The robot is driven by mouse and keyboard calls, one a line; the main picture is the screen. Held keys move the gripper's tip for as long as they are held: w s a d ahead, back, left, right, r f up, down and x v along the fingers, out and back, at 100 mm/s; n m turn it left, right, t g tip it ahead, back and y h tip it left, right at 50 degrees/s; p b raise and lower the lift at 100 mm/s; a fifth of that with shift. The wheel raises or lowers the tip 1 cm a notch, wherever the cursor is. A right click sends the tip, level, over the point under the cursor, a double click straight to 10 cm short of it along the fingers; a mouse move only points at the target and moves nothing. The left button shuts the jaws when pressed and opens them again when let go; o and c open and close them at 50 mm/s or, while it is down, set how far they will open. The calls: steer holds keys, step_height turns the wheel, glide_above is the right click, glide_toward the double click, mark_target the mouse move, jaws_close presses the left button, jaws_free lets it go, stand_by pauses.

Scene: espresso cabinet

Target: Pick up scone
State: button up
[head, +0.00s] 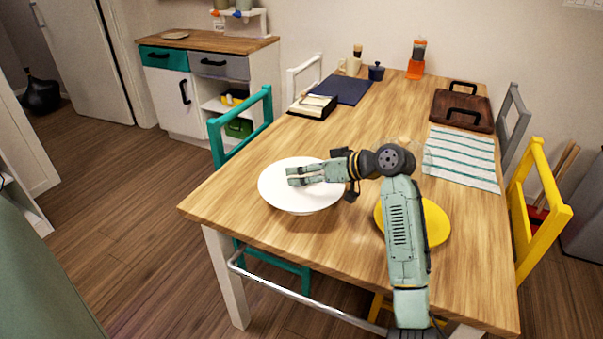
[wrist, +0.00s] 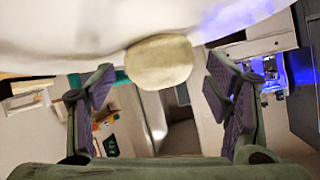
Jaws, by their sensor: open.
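A round, pale beige lump, which looks like the scone (wrist: 158,62), shows in the wrist view at the edge of a white surface. It lies between the lines of my two fingers, and neither finger visibly touches it. In the head view I cannot make the scone out; my gripper may hide it. My gripper (head: 294,176) is open, with its fingers over the white plate (head: 300,206) near the table's front left. I cannot tell its exact height above the plate.
The wooden table (head: 240,205) has a yellow plate (head: 436,222) partly behind my arm. A striped cloth (head: 462,158), a brown tray (head: 463,110) and a dark blue mat (head: 342,90) lie further back. Chairs stand along both sides, one teal (head: 240,118), one yellow (head: 545,200).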

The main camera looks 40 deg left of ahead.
steer(key=shift+c, duration=0.4)
steer(key=c, duration=1.1)
steer(key=shift+r, duration=0.15)
